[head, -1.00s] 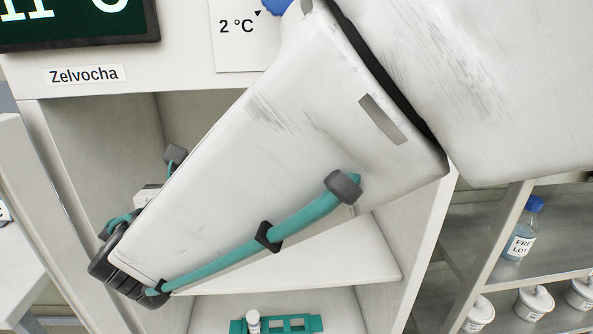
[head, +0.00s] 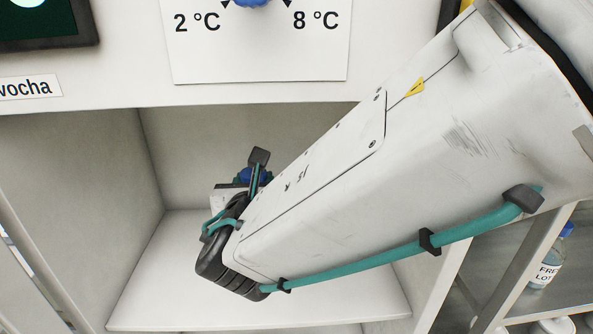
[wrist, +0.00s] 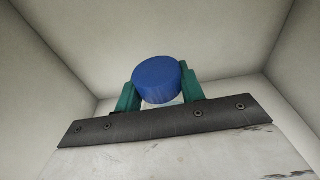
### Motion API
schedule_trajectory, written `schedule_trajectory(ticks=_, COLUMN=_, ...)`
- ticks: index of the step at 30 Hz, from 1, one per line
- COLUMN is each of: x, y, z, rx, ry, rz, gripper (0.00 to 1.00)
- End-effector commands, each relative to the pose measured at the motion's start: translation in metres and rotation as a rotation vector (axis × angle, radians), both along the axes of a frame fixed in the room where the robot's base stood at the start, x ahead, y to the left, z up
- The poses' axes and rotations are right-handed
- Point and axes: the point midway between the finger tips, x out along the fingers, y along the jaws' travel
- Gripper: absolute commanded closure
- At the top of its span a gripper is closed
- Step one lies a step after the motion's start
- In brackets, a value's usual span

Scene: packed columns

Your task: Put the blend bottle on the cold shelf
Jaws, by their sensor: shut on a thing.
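My gripper (wrist: 160,92) is inside the open cabinet compartment. In the wrist view its two green fingers are shut on a bottle with a blue cap (wrist: 158,80). The bottle's body is hidden below the cap, and no label shows. In the head view my arm reaches in from the right, and a bit of the blue cap (head: 255,174) shows behind my wrist. The cabinet shelf (head: 160,290) is white and bare where it shows. I cannot tell whether the bottle touches it.
A dial card (head: 260,55) reading 2 °C and 8 °C is above the compartment, beside a name label (head: 28,87) ending in "vocha". Side walls close in left and right. At right, a rack holds a blue-capped bottle (head: 548,262) and a white lidded jar (head: 550,327).

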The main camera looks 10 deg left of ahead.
Motion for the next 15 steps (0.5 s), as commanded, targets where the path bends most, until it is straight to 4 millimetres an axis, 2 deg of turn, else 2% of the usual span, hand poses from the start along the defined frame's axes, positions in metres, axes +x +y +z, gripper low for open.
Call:
schedule_trajectory(ticks=6, x=0.000, y=0.000, z=-0.027, rx=-0.003, ry=-0.001, rz=-0.001, gripper=1.00)
schedule_trajectory(ticks=15, x=-0.001, y=0.002, z=-0.030, rx=0.000, ry=-0.003, rz=0.002, gripper=1.00)
